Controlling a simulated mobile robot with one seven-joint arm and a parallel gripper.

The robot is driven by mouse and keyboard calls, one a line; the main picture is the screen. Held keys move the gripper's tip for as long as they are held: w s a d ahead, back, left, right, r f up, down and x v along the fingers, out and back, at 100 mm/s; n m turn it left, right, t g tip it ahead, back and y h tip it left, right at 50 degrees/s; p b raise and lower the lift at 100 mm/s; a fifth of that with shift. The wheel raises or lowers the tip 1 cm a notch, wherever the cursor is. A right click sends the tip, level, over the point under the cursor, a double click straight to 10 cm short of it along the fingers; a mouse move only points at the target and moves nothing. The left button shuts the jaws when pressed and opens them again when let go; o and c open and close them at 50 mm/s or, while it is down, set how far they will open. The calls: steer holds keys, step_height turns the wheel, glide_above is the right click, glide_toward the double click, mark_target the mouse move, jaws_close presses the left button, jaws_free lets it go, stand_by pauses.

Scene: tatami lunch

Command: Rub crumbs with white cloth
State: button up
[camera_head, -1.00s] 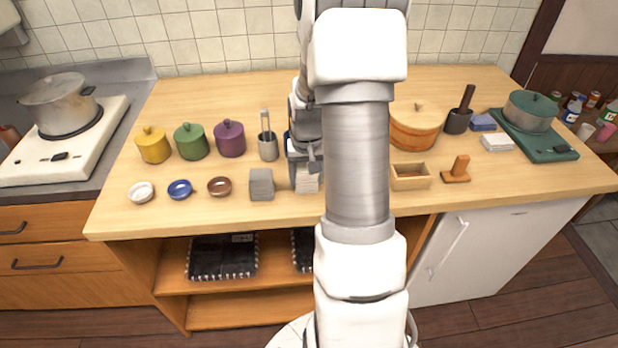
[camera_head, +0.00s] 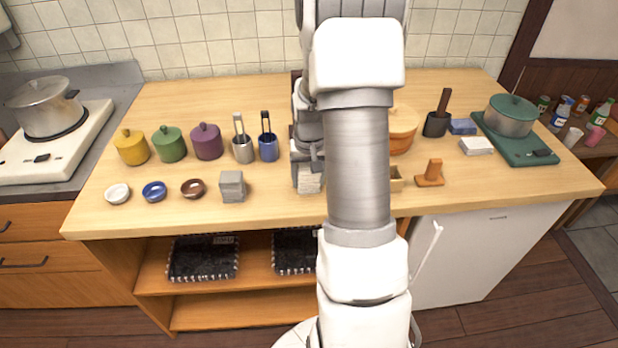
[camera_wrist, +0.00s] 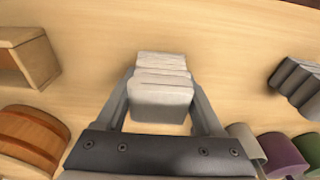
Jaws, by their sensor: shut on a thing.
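My gripper (camera_wrist: 160,100) is shut on a pale, off-white block of several stacked layers (camera_wrist: 162,82). The block also shows in the head view (camera_head: 310,182), low over the counter left of my arm; I cannot tell whether it touches the wood. A white folded cloth (camera_head: 477,146) lies at the right of the counter, apart from my gripper, beside a blue folded one (camera_head: 462,126). No crumbs can be made out. My arm hides part of the counter.
A grey layered block (camera_head: 232,187) stands left of my gripper. Small bowls (camera_head: 154,191), lidded pots (camera_head: 168,145) and a blue utensil cup (camera_head: 268,148) are further left and behind. A wooden tub (camera_head: 403,130), a wooden-handled block (camera_head: 430,174) and an open box (camera_wrist: 22,55) are right.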

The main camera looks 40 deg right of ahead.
mark_target(306, 166)
step_height(306, 166, up, 3)
steer(key=shift+w+f+p, duration=0.15)
steer(key=shift+f+p, duration=0.05)
steer(key=shift+p, duration=0.1)
steer(key=shift+a+r, duration=0.2)
steer(key=shift+r, duration=0.05)
steer(key=shift+r+p, duration=2)
steer(key=shift+r, duration=0.5)
